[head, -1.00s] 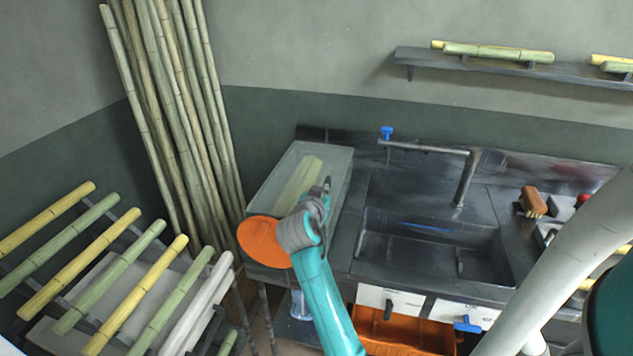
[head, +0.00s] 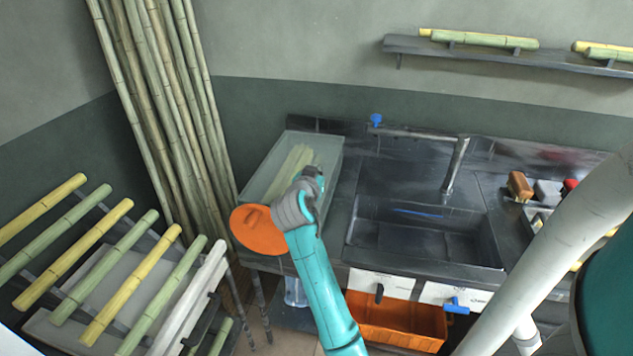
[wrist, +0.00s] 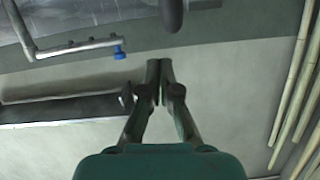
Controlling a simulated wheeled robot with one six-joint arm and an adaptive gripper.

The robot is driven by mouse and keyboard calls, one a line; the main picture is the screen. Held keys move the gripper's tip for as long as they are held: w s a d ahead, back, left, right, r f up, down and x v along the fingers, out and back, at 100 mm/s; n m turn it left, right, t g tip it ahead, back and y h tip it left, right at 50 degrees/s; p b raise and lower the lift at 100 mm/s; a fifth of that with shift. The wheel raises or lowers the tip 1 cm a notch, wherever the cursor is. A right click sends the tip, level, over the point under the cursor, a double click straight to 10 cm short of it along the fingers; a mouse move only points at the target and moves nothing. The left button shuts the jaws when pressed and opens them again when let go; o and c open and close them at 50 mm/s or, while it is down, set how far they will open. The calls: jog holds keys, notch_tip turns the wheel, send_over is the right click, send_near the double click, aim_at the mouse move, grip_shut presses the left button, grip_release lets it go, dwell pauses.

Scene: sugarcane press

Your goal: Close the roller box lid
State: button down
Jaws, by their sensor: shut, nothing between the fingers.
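A pale box (head: 328,175) with pale green cane inside stands at the left end of the dark counter. I cannot tell whether it is the roller box, or make out its lid clearly. An orange disc (head: 258,240) with a raised part sits at its front, partly hidden by my arm. My gripper (head: 319,172) is over the right part of the box. In the wrist view my gripper (wrist: 160,92) is shut and empty, with wall behind it. A dark rounded piece (wrist: 172,12) shows above the fingertips; I cannot tell what it is.
A tap (head: 455,170) and a sink (head: 425,235) lie to the right of the box. An orange bin (head: 400,325) is below the counter. Tall canes (head: 165,120) lean at the left. A rack of cane pieces (head: 95,275) stands at the front left.

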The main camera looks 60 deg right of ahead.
jog(key=r+v, duration=0.1)
jog(key=v, duration=0.9)
jog(key=shift+s, duration=0.3)
jog(key=shift+r, duration=0.15)
jog(key=s+a+f+n+t+y, duration=0.4)
jog(key=s+a+f+n, duration=0.15)
jog(key=a+f, duration=0.5)
jog(key=s+a+f+n+t+y, duration=0.4)
jog(key=a+f+n, duration=0.2)
jog(key=a+f, duration=0.45)
jog(key=s+a+f+n+y, duration=0.1)
jog(key=s+a+n+y, duration=0.25)
jog(key=s+a, duration=0.6)
jog(key=s+a+r+y, duration=0.1)
jog(key=s+r, duration=0.1)
jog(key=s, duration=0.5)
jog(key=s+a+r+t+y, duration=0.1)
jog(key=s+r, duration=0.1)
jog(key=s, duration=0.5)
jog(key=shift+a+r+y, duration=0.25)
jog(key=shift+a+y, duration=0.05)
jog(key=shift+y, duration=0.05)
